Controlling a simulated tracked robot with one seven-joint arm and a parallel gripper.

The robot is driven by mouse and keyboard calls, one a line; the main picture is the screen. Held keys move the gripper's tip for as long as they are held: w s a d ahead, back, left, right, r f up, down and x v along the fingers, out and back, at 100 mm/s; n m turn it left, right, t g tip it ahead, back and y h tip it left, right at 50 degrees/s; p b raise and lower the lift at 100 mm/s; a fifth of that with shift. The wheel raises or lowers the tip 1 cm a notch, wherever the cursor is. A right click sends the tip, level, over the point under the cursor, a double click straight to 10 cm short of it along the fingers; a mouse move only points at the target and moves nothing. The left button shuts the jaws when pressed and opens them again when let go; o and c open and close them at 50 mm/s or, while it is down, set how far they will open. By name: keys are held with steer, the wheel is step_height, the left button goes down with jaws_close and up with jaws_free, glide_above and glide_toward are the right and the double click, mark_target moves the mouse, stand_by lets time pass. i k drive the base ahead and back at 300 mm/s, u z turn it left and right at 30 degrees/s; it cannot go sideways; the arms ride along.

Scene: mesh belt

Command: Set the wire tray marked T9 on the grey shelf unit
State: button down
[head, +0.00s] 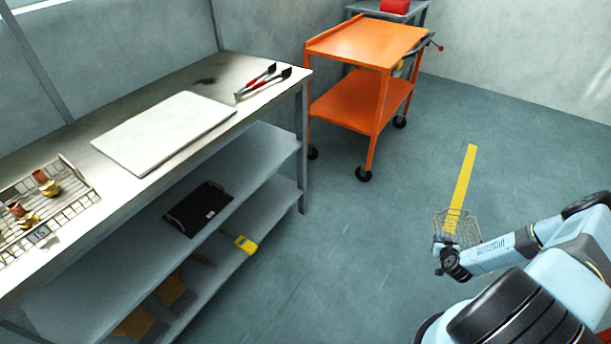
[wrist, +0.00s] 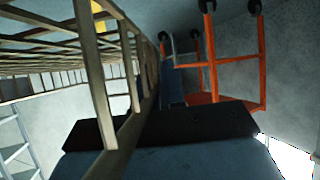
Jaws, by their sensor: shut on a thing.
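My gripper (head: 446,251) is shut on a wire tray (head: 458,226) and holds it above the floor at the right. In the wrist view, the wire tray (wrist: 60,45) fills the left side, with its rim at the dark jaws (wrist: 160,128). No mark is readable on it, and it looks empty. A grey unit with a steel top and lower shelves (head: 262,150) stands at the left. A smaller grey stand (head: 420,12) shows partly behind the orange cart. I cannot tell which is the grey shelf unit.
The steel top holds another wire tray (head: 78,200) with brass fittings, a white board (head: 165,132) and tongs (head: 262,80). A black tray (head: 198,208) and yellow device (head: 246,244) lie below. The orange cart (head: 368,45) stands at the back. The middle floor is clear.

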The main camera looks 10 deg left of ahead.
mark_target(246, 155)
steer(key=z, duration=1.9)
steer(key=i, duration=0.15)
steer(key=u, duration=2.85)
